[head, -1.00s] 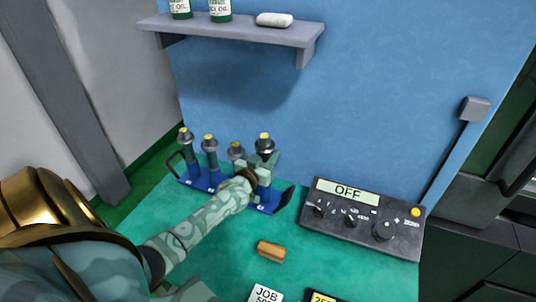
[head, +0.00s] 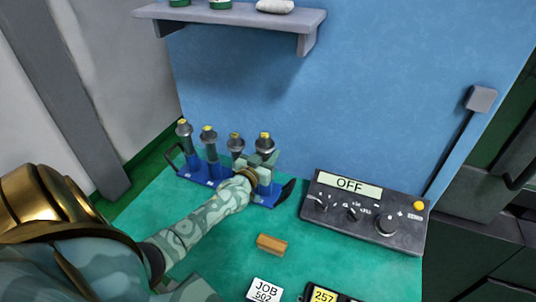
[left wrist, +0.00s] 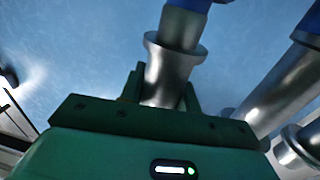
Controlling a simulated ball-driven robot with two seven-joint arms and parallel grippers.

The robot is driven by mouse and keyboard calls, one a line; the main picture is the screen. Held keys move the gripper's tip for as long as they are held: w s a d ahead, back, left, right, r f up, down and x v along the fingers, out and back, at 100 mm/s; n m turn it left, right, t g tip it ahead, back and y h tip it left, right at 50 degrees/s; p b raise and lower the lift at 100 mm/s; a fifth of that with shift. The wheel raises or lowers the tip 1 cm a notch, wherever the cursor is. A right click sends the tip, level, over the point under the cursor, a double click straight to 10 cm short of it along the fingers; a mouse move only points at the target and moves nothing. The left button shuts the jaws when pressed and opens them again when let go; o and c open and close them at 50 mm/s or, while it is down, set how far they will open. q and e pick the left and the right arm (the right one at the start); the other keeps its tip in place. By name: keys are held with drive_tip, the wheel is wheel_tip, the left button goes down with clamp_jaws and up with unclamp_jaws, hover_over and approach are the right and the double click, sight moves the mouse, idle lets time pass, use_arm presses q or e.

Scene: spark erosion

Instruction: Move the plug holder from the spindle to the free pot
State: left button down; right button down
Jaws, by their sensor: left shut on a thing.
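My left gripper (head: 262,163) is shut on a grey plug holder (head: 265,143) with a yellow top, at the right end of the blue rack (head: 203,179). The holder is upright, with its lower end at the rightmost blue pot (head: 265,190); the fingers partly hide it. In the left wrist view the fingers (left wrist: 163,92) close around the silver holder (left wrist: 170,70), whose far end meets blue. Other holders stand in the rack to the left, the nearest one (head: 236,145) close beside the gripper. My right gripper is out of view. The spindle cannot be made out.
A dark control box (head: 365,217) reading OFF stands right of the rack. A brown block (head: 271,244) lies on the green table in front. A JOB 502 card (head: 265,290) and a yellow 257 display (head: 323,296) are at the near edge. A shelf (head: 230,20) hangs above.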

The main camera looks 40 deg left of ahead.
use_arm(q)
drive_tip(key=shift+f+b, duration=1.05)
drive_tip(key=shift+f, duration=0.25)
drive_tip(key=c, duration=1)
unclamp_jaws()
drive_tip(key=shift+o, duration=0.4)
drive_tip(key=shift+s, duration=0.1)
